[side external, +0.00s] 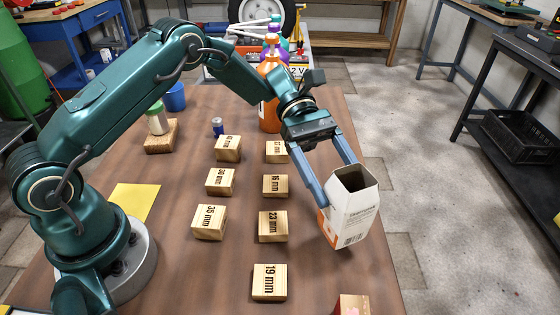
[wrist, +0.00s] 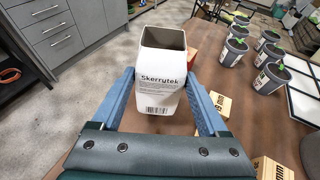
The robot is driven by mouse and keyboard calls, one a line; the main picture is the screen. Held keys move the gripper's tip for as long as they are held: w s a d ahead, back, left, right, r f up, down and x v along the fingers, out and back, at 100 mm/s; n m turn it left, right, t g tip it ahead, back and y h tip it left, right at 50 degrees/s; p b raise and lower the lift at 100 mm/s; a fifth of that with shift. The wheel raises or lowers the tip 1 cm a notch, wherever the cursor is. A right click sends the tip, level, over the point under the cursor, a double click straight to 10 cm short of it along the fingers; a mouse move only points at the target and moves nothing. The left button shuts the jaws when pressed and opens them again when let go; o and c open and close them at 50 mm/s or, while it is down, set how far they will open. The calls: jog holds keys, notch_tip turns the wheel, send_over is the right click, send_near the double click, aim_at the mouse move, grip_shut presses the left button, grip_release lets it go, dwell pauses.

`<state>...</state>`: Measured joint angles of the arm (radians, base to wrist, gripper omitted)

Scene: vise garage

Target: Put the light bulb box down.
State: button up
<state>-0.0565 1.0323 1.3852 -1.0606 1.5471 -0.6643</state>
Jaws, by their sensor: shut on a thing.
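The light bulb box (side external: 353,212) is a white and orange carton with an open top. My gripper (side external: 338,190) is shut on it, one finger on each side. In the side view the box hangs near the right edge of the wooden table (side external: 185,280), tilted a little. Its underside looks clear of the table top, but the exact gap is hard to tell. In the wrist view the box (wrist: 162,85) stands between the two blue fingers (wrist: 162,100), its printed face and barcode toward the camera. The inside of the box looks dark and empty.
Wooden blocks marked in mm (side external: 270,281) stand in two columns left of the box. A red-topped block (side external: 352,304) is at the front edge. An orange bottle (side external: 270,85) stands behind.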

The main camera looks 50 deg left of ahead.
notch_tip(320, 180, down, 4)
jog(key=shift+f, duration=0.1)
jog(key=o, duration=1.2)
jog(key=shift+o, duration=0.2)
jog(key=v, duration=1.2)
